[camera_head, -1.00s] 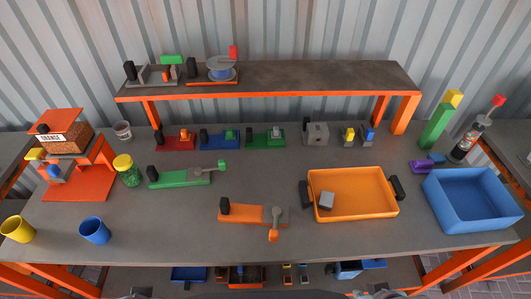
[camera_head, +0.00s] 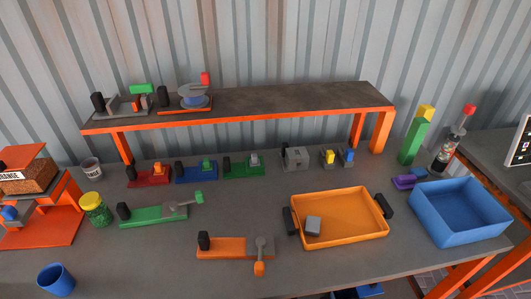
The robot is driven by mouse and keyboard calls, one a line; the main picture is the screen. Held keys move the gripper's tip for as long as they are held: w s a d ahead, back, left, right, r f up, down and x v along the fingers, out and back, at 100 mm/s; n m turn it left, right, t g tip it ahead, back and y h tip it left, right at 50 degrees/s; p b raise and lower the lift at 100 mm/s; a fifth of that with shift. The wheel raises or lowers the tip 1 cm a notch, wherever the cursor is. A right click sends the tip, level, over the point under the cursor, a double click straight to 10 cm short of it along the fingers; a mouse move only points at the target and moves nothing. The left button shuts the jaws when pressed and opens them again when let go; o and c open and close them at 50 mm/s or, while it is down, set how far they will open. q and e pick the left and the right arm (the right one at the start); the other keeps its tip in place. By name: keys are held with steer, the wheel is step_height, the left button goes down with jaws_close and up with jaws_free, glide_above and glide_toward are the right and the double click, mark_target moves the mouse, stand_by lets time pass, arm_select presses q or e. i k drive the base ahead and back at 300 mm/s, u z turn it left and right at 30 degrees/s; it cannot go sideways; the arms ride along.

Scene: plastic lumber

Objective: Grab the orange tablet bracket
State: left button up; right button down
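An orange base (camera_head: 222,248) with a black knob at its left and a grey lever with an orange tip at its right lies at the front middle of the table. It may be the orange tablet bracket, but I cannot tell for sure. An orange two-level stand (camera_head: 45,226) is at the left, cut by the picture edge, with a brown box marked "ORANGE" (camera_head: 28,178) on it. Neither of my grippers is in view.
An orange tray (camera_head: 344,203) with black handles holds a grey block (camera_head: 313,226). A blue bin (camera_head: 459,211) stands right of it. A raised shelf (camera_head: 290,98) spans the back. A blue cup (camera_head: 56,280) is at the front left.

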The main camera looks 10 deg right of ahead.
mark_target(221, 248)
steer(key=u, duration=0.35)
steer(key=k, duration=1.05)
steer(key=z, duration=1)
steer(key=i, duration=0.5)
